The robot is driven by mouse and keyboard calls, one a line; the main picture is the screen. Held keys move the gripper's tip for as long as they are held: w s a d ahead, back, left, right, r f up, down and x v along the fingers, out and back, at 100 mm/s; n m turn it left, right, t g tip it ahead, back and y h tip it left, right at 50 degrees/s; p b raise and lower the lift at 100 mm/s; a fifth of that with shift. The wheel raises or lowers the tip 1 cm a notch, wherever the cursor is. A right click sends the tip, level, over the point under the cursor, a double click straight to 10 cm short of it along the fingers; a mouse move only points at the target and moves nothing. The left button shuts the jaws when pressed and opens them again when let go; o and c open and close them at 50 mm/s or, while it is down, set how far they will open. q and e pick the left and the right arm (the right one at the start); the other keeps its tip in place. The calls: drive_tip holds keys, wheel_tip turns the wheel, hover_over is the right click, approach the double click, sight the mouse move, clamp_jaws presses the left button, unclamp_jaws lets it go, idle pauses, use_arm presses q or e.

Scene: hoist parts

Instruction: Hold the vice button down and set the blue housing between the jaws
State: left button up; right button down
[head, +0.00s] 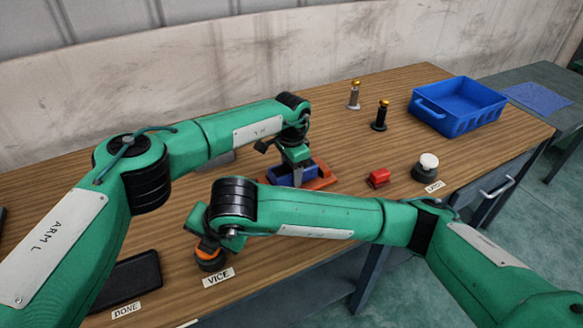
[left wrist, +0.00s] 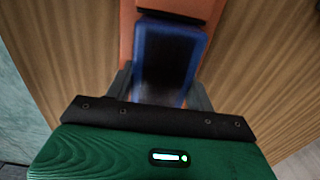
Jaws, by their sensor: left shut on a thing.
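The blue housing (head: 283,177) is an open box with a dark inside, also seen in the left wrist view (left wrist: 170,50). My left gripper (head: 298,178) is shut on it, one finger on each side. The housing is at the orange vice (head: 323,180), between its orange parts in the head view; whether it rests on the vice bed is hidden. The vice button (head: 211,262), a dark base with an orange ring, stands behind the VICE label. My right gripper (head: 205,240) is right over the button; its fingers and the button top are mostly hidden by my arm.
A red block (head: 378,178) and a white-topped button (head: 428,165) stand right of the vice. Two small posts (head: 354,96) (head: 380,116) and a blue crate (head: 460,106) are farther back. A black tray (head: 128,282) lies by the DONE label. My right arm crosses the table front.

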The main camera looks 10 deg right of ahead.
use_arm(q)
drive_tip(key=shift+f, duration=0.35)
use_arm(e)
drive_tip(key=shift+f, duration=0.15)
idle(0.4)
use_arm(q)
drive_tip(key=o, duration=1.4)
drive_tip(key=shift+c, duration=0.2)
